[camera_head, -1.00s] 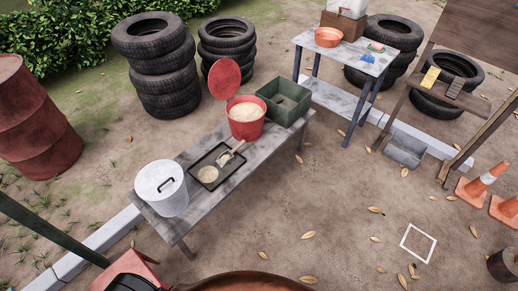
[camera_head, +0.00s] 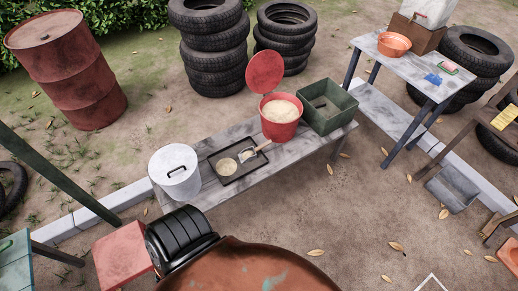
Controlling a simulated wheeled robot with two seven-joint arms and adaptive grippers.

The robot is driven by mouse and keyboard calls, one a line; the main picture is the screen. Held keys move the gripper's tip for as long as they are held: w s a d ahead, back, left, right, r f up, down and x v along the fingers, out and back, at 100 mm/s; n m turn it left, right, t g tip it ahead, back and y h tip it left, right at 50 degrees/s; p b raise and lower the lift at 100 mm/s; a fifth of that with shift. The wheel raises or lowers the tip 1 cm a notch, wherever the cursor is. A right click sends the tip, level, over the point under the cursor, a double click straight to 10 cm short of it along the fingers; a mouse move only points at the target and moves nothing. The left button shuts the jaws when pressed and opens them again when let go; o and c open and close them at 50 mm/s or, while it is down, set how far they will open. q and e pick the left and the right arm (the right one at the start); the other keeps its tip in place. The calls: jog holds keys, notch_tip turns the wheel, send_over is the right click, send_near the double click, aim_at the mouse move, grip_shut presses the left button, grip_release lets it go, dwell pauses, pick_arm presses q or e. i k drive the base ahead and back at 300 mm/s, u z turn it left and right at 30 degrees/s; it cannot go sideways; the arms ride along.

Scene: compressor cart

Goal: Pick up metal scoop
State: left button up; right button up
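The metal scoop (camera_head: 248,155) lies on a dark tray (camera_head: 225,175) on the long grey table (camera_head: 215,197). Its light handle (camera_head: 263,146) points up and to the right, over the tray's edge. A small round pale heap (camera_head: 227,167) sits beside it on the tray. To the right of the tray stands a red bucket (camera_head: 281,130) full of pale grain-like material, with its red lid (camera_head: 265,71) raised behind it. Neither of my grippers shows in this view.
A white lidded pot (camera_head: 174,170) stands left of the tray, and a green bin (camera_head: 328,107) stands right of the bucket. A rusty rounded surface (camera_head: 250,268), a black ribbed object (camera_head: 180,235) and a red block (camera_head: 122,253) fill the near foreground.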

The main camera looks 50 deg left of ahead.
aim_at(247, 154)
jog(key=u, duration=0.5)
jog(key=i, duration=0.85)
jog(key=u, duration=0.65)
